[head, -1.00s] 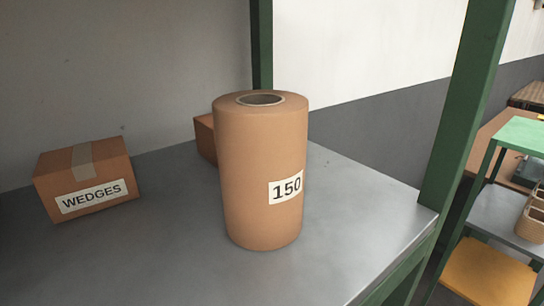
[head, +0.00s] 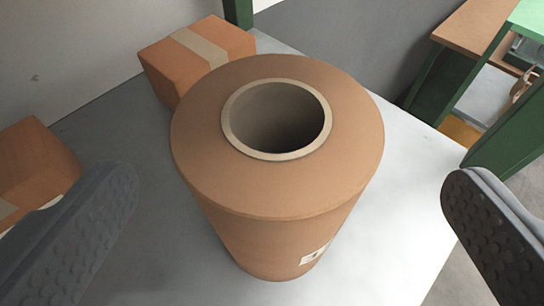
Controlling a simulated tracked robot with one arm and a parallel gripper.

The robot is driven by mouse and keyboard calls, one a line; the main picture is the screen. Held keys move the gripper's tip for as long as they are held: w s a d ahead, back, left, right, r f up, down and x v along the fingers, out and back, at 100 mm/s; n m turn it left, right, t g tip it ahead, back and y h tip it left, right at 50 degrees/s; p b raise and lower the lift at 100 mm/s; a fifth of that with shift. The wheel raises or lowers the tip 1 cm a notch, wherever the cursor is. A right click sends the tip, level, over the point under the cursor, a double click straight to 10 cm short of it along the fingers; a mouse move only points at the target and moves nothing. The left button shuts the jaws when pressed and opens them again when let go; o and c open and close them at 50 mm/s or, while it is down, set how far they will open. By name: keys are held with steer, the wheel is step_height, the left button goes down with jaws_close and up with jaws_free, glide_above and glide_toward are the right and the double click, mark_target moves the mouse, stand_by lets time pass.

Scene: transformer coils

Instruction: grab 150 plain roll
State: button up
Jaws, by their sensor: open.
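The 150 plain roll (head: 225,183) is a brown paper roll standing upright on a grey shelf (head: 400,225). I see its top face and round hollow core from above. Its white label (head: 316,255) shows only in part low on the front. My gripper (head: 290,225) is open, with one dark fingertip at the lower left and the other at the right. The roll lies between and ahead of the fingertips, with a gap on both sides. The roll's base is partly hidden below its body.
A taped cardboard box (head: 200,58) stands close behind the roll at the upper left. Another box (head: 35,165) is at the left edge, partly behind the left finger. Green posts (head: 510,135) stand at the right. The shelf is clear to the right of the roll.

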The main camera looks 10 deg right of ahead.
mark_target(273, 159)
steer(key=shift+a+p+x, duration=0.15)
steer(key=shift+p+x, duration=0.25)
steer(key=shift+x, duration=1.2)
steer(key=shift+a+p+x, duration=0.1)
steer(key=shift+p+x, duration=0.25)
steer(key=shift+x, duration=1.25)
steer(key=shift+r, duration=0.15)
steer(key=c, duration=1.9)
